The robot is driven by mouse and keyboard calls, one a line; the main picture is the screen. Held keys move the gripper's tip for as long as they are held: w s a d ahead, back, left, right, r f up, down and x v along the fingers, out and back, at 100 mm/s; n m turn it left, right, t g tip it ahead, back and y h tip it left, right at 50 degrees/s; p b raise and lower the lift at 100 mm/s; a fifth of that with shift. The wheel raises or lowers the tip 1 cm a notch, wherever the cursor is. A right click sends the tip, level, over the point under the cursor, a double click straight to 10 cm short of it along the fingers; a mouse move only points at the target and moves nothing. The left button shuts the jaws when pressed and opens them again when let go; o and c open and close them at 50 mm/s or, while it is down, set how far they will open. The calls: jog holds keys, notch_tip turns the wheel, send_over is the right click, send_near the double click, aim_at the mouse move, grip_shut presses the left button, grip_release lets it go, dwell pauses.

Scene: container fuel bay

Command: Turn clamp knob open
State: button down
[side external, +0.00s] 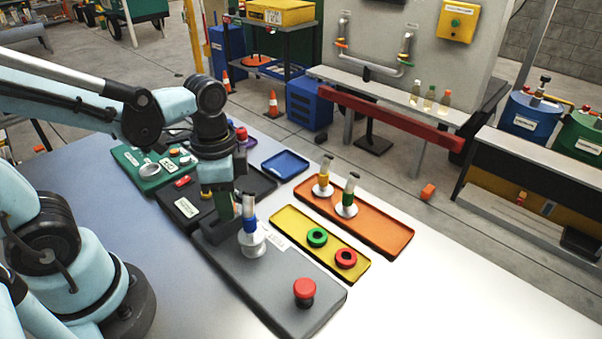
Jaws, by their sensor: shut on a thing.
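My gripper (223,207) points down at the far left end of the grey fixture board (268,285). Its jaws are shut at a dark clamp block (218,234), on what seems to be the clamp knob, which the fingers hide. A vial with a blue band (249,215) stands upright in a white round holder (252,243), just right of my fingers. Whether the clamp touches the vial cannot be told. A red mushroom knob (305,288) sits at the near end of the same board, away from my gripper.
A yellow tray (287,224) holds a green ring and a red ring. An orange tray (379,227) holds two upright vials in white holders. A small blue tray (285,165), a black tray (258,184) and a green board (133,160) lie behind. The table's right front is clear.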

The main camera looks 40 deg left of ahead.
jog(key=shift+m, duration=0.6)
jog(key=shift+f, duration=0.1)
jog(key=c, duration=0.8)
grip_release()
jog(key=shift+r, duration=6.1)
